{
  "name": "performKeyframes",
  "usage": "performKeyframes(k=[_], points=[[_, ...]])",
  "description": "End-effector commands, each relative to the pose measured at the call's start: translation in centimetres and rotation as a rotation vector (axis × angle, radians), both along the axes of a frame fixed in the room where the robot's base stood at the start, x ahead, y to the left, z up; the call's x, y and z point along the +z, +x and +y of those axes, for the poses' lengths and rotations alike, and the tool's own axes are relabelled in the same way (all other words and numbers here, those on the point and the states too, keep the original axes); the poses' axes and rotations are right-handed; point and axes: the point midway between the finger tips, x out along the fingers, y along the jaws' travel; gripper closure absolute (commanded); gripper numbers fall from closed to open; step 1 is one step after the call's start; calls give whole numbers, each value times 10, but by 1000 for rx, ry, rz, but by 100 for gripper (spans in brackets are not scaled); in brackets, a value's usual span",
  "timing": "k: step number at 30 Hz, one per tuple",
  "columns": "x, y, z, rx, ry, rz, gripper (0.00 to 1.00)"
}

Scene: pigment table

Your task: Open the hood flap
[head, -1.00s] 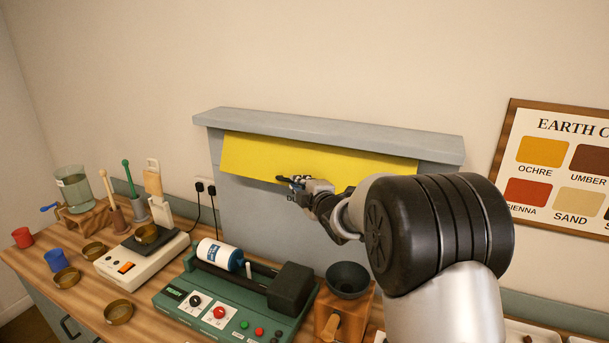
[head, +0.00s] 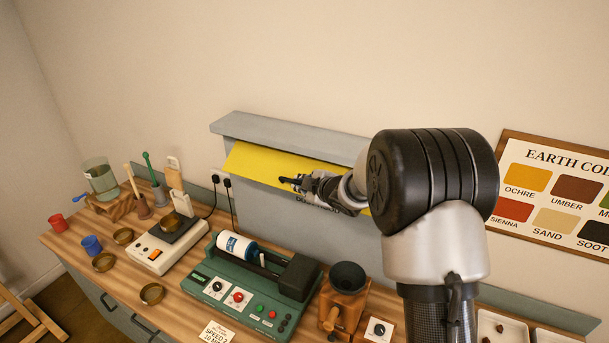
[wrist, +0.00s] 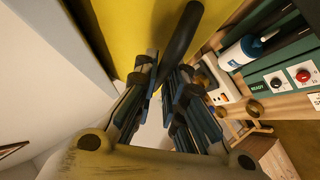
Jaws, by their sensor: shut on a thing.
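The yellow hood flap (head: 255,162) hangs under the grey top ledge of the hood (head: 270,126) on the back wall. Its lower edge stands out from the grey panel below. My gripper (head: 291,182) is at the flap's lower edge, shut on the dark handle. In the wrist view the black handle (wrist: 182,40) runs up from between the fingers (wrist: 166,78), with the yellow flap (wrist: 130,25) behind it. My arm hides the right part of the flap.
Below the hood, a green roller machine (head: 240,290) carries a white jar (head: 237,246). A wooden grinder with a dark bowl (head: 347,277) stands right of it. A white scale (head: 165,247) and several brass dishes are at left.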

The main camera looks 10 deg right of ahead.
Motion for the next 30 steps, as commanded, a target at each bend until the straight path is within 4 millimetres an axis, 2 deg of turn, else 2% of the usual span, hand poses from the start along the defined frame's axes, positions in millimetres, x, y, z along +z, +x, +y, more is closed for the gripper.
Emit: performKeyframes(k=[1, 12, 29, 30], points=[[10, 1, 1, 1, 2, -7, 100], [27, -1, 2, 1, 1, -12, 100], [31, 0, 1, -2, 2, -15, 100], [31, 0, 1, -2, 2, -15, 87]])
